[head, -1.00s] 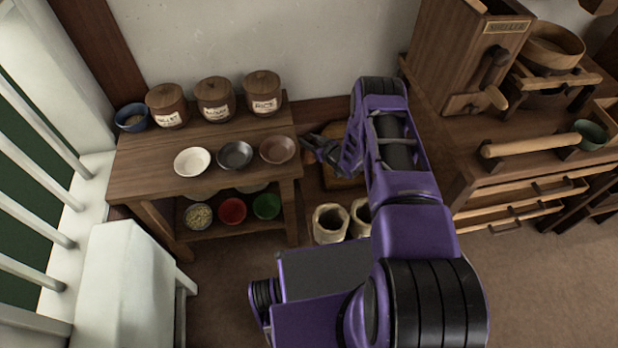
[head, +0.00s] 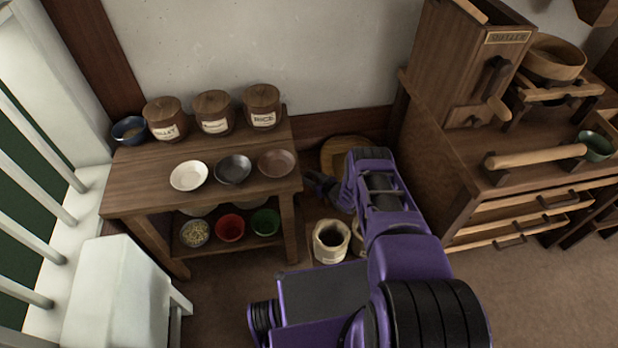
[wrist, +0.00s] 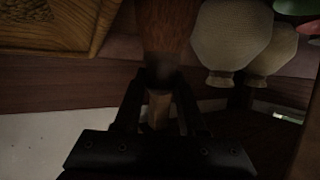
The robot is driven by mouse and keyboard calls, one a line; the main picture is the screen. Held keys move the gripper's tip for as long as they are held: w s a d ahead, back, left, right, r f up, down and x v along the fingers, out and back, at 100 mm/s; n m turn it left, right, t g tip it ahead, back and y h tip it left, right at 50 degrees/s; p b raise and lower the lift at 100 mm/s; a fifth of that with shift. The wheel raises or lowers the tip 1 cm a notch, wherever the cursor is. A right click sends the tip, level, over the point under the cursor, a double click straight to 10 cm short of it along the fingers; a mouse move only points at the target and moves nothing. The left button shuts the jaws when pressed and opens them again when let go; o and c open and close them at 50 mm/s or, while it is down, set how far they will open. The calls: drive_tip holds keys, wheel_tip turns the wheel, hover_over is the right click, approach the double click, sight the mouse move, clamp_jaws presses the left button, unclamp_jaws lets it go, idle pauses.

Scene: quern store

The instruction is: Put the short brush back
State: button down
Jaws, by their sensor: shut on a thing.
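My gripper (wrist: 158,105) is shut on the short brush in the wrist view. The brush's pale wooden part (wrist: 158,112) shows between the fingers, and its broad reddish-brown part (wrist: 166,30) extends toward the top of the picture. In the head view, my gripper (head: 322,186) is low, just right of the small table's right edge and above and behind the pale sack. The brush cannot be made out there.
The small table (head: 130,185) carries lidded jars and bowls, with more bowls on its lower shelf. An open pale sack (head: 331,242) stands on the floor. A round wooden piece (head: 340,150) lies near the wall. A drawer cabinet (head: 440,170) stands at right.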

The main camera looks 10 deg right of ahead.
drive_tip(key=shift+c, duration=2.4)
unclamp_jaws()
drive_tip(key=shift+f, duration=0.15)
drive_tip(key=shift+s+d+r, duration=0.15)
drive_tip(key=shift+s+r, duration=0.1)
drive_tip(key=shift+r, duration=0.15)
drive_tip(key=p+v, duration=0.2)
drive_tip(key=v, duration=0.5)
drive_tip(key=shift+f, duration=0.1)
